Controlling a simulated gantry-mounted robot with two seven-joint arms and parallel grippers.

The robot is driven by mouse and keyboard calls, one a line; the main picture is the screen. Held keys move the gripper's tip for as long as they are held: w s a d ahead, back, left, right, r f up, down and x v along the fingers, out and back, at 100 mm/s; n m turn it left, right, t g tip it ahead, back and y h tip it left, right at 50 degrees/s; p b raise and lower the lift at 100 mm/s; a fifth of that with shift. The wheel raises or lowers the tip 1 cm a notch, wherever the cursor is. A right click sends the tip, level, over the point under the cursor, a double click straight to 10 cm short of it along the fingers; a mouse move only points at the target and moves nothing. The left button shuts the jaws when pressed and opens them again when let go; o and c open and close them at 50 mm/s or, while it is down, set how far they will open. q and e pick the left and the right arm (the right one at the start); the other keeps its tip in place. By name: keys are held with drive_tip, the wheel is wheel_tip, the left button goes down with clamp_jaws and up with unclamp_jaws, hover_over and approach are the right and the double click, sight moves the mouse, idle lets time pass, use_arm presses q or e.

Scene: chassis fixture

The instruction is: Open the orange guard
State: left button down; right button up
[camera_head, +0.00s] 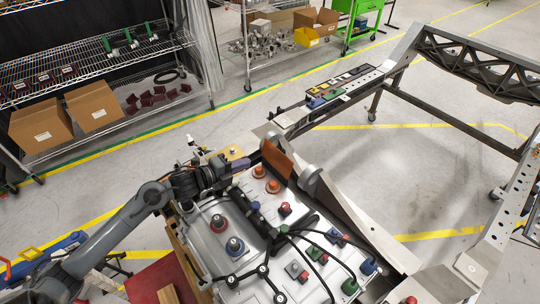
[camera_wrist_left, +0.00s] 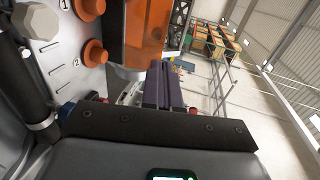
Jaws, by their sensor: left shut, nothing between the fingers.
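The orange guard (camera_head: 277,160) is a flat orange-brown panel at the far end of the silver chassis box, standing up at a tilt. In the left wrist view the guard (camera_wrist_left: 147,35) fills the top middle, just beyond the fingers. My left gripper (camera_head: 242,164) is shut and empty, near the guard's left side. Its purple fingers (camera_wrist_left: 164,85) lie together in the wrist view, and I cannot tell whether they touch the guard. Two round orange caps (camera_head: 265,179) show uncovered on the box near the guard. My right gripper is not in view.
The silver box (camera_head: 215,257) carries red and blue connectors, black cables and a black linkage. A metal frame (camera_head: 345,88) runs along its far side and right. Wire shelves (camera_head: 90,70) with cardboard boxes stand at the back left. Open floor lies inside the frame.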

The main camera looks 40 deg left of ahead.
use_arm(q)
approach(277, 152)
drive_tip(key=x, duration=0.5)
drive_tip(key=shift+w, duration=0.1)
drive_tip(key=shift+x, duration=0.85)
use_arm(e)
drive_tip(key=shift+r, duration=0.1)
